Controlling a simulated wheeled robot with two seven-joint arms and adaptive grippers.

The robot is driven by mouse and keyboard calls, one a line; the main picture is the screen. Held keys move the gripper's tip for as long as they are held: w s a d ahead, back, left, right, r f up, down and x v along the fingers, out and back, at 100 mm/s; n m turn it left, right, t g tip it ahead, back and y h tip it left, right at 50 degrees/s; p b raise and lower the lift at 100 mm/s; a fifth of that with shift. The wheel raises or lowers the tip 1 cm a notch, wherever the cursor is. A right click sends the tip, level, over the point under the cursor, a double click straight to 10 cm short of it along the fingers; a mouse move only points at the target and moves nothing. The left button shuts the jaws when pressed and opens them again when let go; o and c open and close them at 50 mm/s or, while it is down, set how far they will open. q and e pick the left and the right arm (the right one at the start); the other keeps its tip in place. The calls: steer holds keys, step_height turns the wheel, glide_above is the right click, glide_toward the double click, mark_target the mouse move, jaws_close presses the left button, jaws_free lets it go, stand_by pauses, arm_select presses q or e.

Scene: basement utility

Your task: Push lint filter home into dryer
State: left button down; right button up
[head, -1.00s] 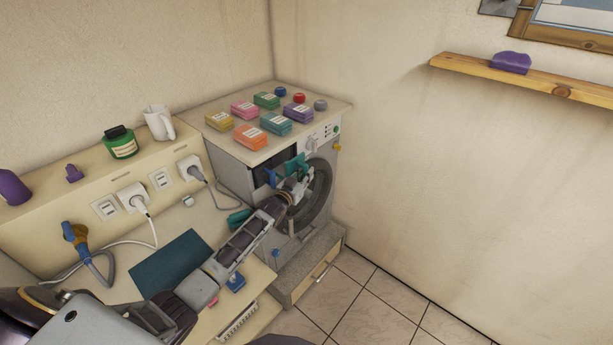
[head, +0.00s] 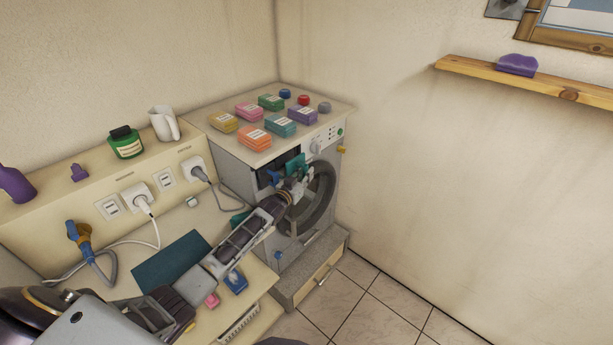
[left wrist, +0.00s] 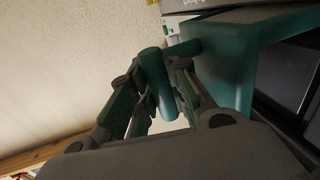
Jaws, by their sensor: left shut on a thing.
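The teal lint filter (head: 296,163) is at the upper front of the grey dryer (head: 240,163), beside its dark opening (head: 272,172). My left gripper (head: 299,183) is shut on the filter's handle. In the left wrist view the filter's handle (left wrist: 153,76) lies between the fingers of my left gripper (left wrist: 163,95), and its teal body (left wrist: 232,62) reaches right to a dark recess (left wrist: 284,72). How deep the filter sits in the opening cannot be told. My right gripper is not in view.
Several coloured boxes (head: 255,138) and small caps stand on the dryer top. The round door (head: 322,200) is close beside my left gripper. A workbench (head: 200,222) with a dark teal mat (head: 170,262) lies under my left arm. The floor (head: 370,295) at right is clear.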

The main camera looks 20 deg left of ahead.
arm_select(q)
steer(key=shift+w+a+b, duration=0.3)
steer(key=shift+a, duration=0.55)
steer(key=c, duration=1.3)
jaws_free()
steer(key=shift+r, duration=0.1)
steer(key=shift+s+a, duration=0.1)
steer(key=shift+s+a, duration=0.25)
steer(key=shift+s, duration=1.7)
steer(key=shift+s+a, duration=0.3)
steer(key=shift+s, duration=1.65)
steer(key=shift+s+a, duration=0.25)
steer(key=shift+s, duration=1.7)
